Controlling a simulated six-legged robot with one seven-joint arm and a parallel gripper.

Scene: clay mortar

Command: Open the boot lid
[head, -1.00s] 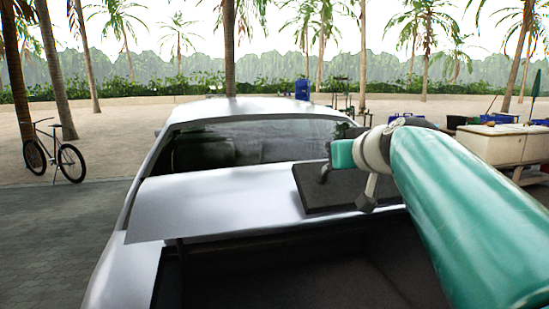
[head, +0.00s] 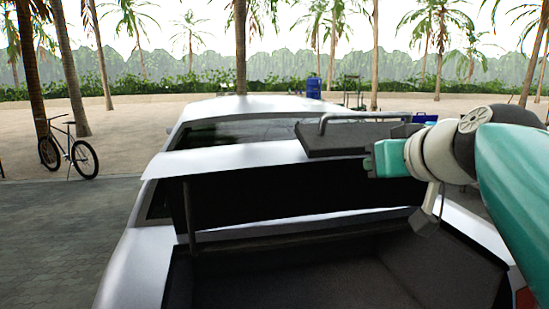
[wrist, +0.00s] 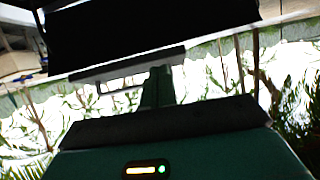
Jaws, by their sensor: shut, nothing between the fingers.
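The silver boot lid (head: 232,158) of the car stands raised in the head view, with its black underside (head: 300,192) showing above the open boot (head: 300,270). A dark plate with a bar handle (head: 345,138) sits on the lid's right part. My teal gripper (head: 370,166) is shut and empty at the lid's rear edge, just below that plate. I cannot tell whether it touches the lid. In the wrist view the dark lid (wrist: 150,32) fills the top, and my shut gripper (wrist: 157,88) points towards it.
The car's rear window (head: 240,132) and roof lie beyond the lid. A thin strut (head: 190,215) stands at the lid's left side. Palm trees and sand lie behind.

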